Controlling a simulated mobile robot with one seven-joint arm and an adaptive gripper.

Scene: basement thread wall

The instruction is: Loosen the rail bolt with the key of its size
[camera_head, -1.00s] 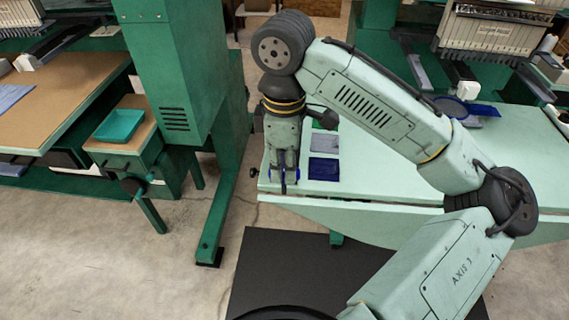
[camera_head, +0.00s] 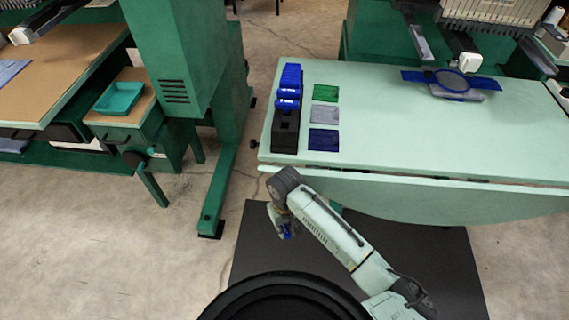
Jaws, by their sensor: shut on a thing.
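My gripper (camera_head: 284,233) is low over the dark floor mat, in front of the pale green table. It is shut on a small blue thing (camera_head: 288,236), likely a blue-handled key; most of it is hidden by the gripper. A black rack (camera_head: 285,138) with several blue-handled keys (camera_head: 290,80) stands at the table's left end. Its near part shows an empty place. I cannot make out key sizes. I cannot pick out the rail bolt for certain; a small dark knob (camera_head: 254,144) sits at the table's left edge.
Green, grey and dark blue patches (camera_head: 324,140) lie beside the rack. A green machine column (camera_head: 170,70) stands at left, near a teal tray (camera_head: 119,98). The table's middle is clear.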

